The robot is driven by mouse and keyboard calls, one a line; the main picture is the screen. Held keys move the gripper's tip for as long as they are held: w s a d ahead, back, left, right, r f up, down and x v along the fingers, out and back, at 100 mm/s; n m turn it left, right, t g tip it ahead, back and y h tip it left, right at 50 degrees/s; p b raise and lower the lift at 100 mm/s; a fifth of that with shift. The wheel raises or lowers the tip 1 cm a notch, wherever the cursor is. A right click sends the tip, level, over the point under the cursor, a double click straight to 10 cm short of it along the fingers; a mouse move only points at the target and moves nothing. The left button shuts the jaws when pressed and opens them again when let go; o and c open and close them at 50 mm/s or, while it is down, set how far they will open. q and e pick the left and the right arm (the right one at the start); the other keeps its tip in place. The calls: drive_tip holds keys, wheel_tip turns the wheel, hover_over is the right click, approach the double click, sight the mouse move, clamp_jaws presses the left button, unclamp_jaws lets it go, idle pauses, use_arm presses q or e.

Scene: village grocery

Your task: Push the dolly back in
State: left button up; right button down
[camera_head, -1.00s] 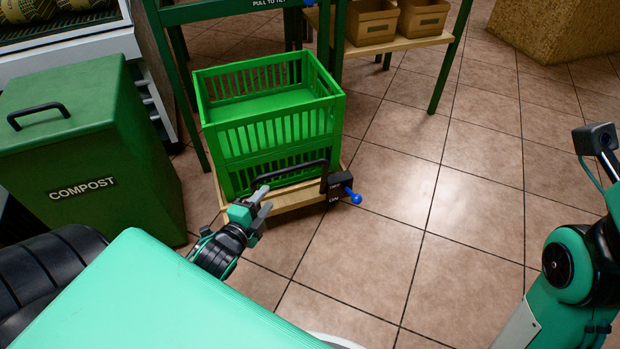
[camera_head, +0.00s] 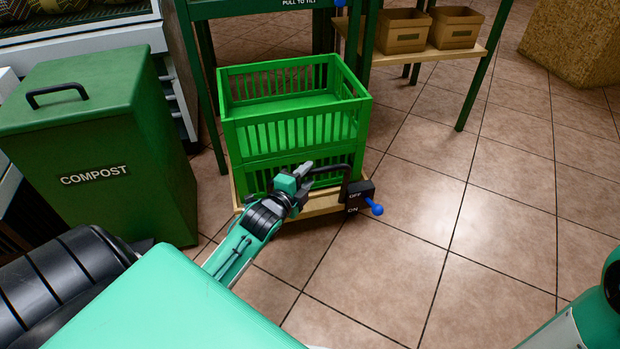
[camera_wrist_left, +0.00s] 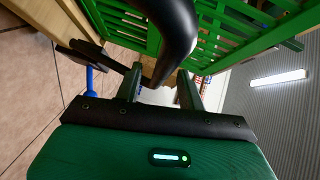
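The dolly (camera_head: 323,204) is a low wooden platform on the floor, carrying stacked green crates (camera_head: 300,134). A black push handle (camera_head: 349,172) rises at its near side, with a black box marked OFF and ON and a blue-knobbed lever (camera_head: 376,209) at its right. My left gripper (camera_head: 305,172) is at the handle's left part. In the left wrist view, its two fingers (camera_wrist_left: 158,78) are apart, with the black handle (camera_wrist_left: 178,32) running between or just in front of them; contact is unclear. My right gripper is out of view.
A green compost bin (camera_head: 100,150) stands left of the dolly. A green frame (camera_head: 210,95) with a PULL TO TILT label stands behind the crates. A wooden shelf (camera_head: 480,52) with brown boxes is at back right. Tiled floor (camera_head: 450,220) to the right is clear.

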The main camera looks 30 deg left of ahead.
use_arm(q)
drive_tip(key=shift+w+a+f+b, duration=0.15)
drive_tip(key=shift+w+b, duration=0.25)
drive_tip(key=shift+w, duration=0.7)
clamp_jaws()
